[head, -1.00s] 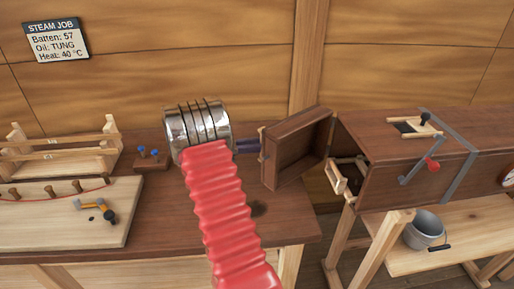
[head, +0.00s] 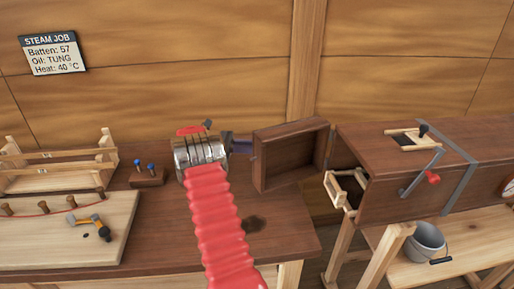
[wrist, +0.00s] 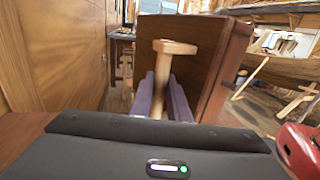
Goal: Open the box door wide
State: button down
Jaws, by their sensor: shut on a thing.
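The steam box (head: 385,165) is a long brown wooden box on a trestle at the right. Its door (head: 290,158) stands swung out to the left of the box's near end, with its hollow, rimmed inner side towards the head view. The wrist view shows the door's flat brown outer face (wrist: 205,60) and a pale wooden T-shaped handle (wrist: 175,47). My gripper (head: 240,146) is at the door's left side. Its purple fingers (wrist: 160,103) are shut on the handle's stem. In the head view the door hides the handle.
A wooden rack (head: 345,190) projects from the box's open end. A metal bucket (head: 425,240) stands on the shelf below. A bench (head: 180,235) under my arm carries a pale board with a hammer (head: 92,226). The plank wall rises close behind.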

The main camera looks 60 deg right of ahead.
dwell(0.4)
jog(key=c, duration=2)
grip_release()
jog(key=shift+r, duration=0.1)
